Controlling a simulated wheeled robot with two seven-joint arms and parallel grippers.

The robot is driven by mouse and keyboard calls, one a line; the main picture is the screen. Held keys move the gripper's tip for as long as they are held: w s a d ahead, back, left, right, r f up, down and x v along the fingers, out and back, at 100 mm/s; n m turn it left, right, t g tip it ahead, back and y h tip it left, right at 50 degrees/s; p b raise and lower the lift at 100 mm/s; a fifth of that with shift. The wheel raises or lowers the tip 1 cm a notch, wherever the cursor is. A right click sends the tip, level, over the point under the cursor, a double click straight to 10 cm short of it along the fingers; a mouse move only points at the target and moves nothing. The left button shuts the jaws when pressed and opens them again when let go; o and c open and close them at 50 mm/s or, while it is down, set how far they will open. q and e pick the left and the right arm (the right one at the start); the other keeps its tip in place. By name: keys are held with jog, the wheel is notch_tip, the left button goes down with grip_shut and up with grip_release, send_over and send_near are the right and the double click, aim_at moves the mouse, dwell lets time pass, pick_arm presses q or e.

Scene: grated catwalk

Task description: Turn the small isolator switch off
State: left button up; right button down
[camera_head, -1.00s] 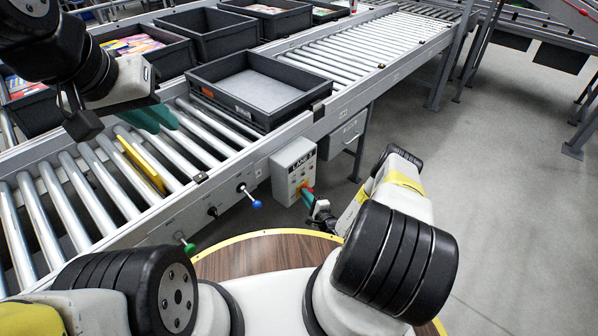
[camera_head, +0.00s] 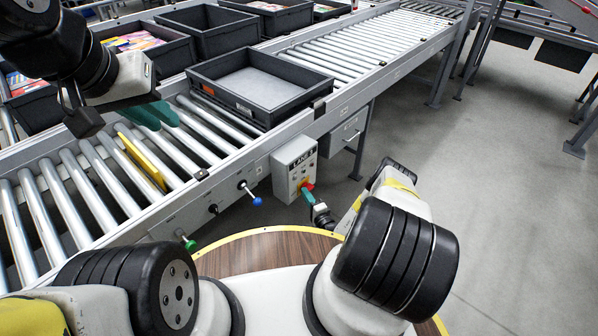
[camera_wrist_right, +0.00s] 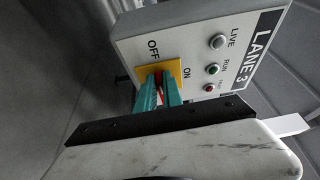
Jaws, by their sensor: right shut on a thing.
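The small isolator switch has a red handle on a yellow plate (camera_wrist_right: 174,66) marked OFF and ON. It sits on the light grey LANE 3 box (camera_head: 294,167). In the right wrist view the teal fingers of my right gripper (camera_wrist_right: 159,82) are shut on the red handle (camera_wrist_right: 159,75). They hide most of it, so I cannot tell its exact angle. In the head view my right gripper (camera_head: 307,193) reaches the box front, with red (camera_head: 310,186) at its tips. My left gripper (camera_head: 152,114) hangs over the rollers at left, away from the switch; its opening is unclear.
The roller conveyor (camera_head: 105,175) runs behind the box and carries a dark grey tray (camera_head: 205,92). A blue-knobbed lever (camera_head: 257,201) and a green-knobbed lever (camera_head: 190,245) stick out of its side. Grey floor (camera_head: 480,190) is open at right.

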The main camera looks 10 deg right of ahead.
jog(key=shift+f, duration=0.1)
jog(key=c, duration=1.5)
grip_release()
jog(key=shift+s, duration=0.1)
jog(key=v, duration=0.7)
jog(key=shift+s+d, duration=0.15)
jog(key=shift+s, duration=0.15)
